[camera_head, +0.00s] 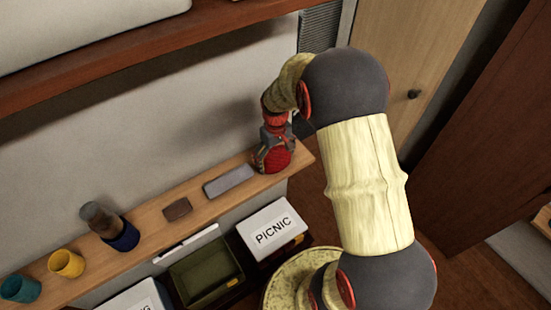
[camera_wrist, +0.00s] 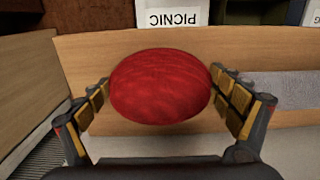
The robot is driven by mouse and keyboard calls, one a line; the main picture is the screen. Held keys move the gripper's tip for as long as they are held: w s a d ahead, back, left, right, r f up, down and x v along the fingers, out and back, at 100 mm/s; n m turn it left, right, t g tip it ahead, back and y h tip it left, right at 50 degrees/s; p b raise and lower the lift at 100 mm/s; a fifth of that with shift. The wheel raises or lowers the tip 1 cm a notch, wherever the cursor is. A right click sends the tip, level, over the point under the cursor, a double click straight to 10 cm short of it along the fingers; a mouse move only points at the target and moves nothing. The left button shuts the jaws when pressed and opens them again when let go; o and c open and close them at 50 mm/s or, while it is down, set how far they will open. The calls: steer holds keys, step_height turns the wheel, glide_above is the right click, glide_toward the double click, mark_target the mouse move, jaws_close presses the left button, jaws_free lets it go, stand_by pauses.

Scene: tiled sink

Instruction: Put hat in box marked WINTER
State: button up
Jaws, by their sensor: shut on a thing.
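The hat is a rounded red knit-like thing (camera_head: 277,160) at the right end of the wooden shelf in the head view. In the wrist view the hat (camera_wrist: 160,86) fills the space between the fingers. My gripper (camera_head: 272,158) is shut on it, with one finger pad on each side (camera_wrist: 160,95). I cannot tell whether the hat still touches the shelf. A white box lid marked PICNIC (camera_head: 272,230) is below the shelf, and its label shows upside down in the wrist view (camera_wrist: 172,15). No label reading WINTER shows in either view.
On the shelf (camera_head: 150,215) stand a grey slab (camera_head: 229,181), a brown block (camera_head: 177,209), a dark blue cup with a brown thing (camera_head: 105,222), a yellow cup (camera_head: 66,263) and a teal cup (camera_head: 20,289). Below are an open green bin (camera_head: 207,275) and a partly cut-off labelled box (camera_head: 138,300).

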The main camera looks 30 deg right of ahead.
steer(key=c, duration=0.5)
steer(key=shift+r, duration=0.1)
steer(key=shift+c, duration=0.2)
